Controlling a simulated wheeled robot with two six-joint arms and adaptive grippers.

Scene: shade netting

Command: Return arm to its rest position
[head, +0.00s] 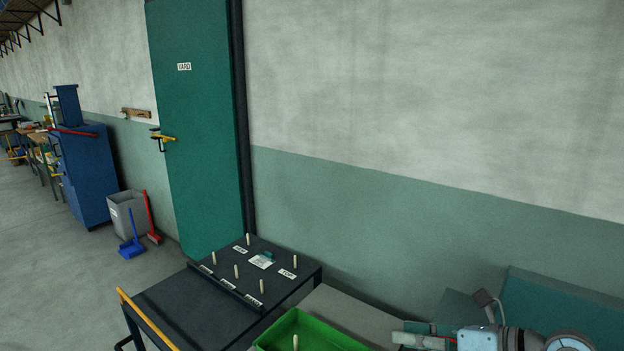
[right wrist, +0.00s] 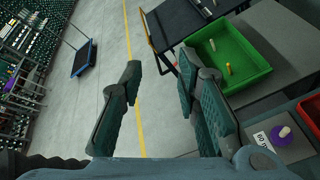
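My right gripper (right wrist: 160,68) is open in the right wrist view. My left arm and gripper are not in view.
A purple-topped piece (right wrist: 284,132) lies near the gripper. Floor (head: 60,300) is open left.

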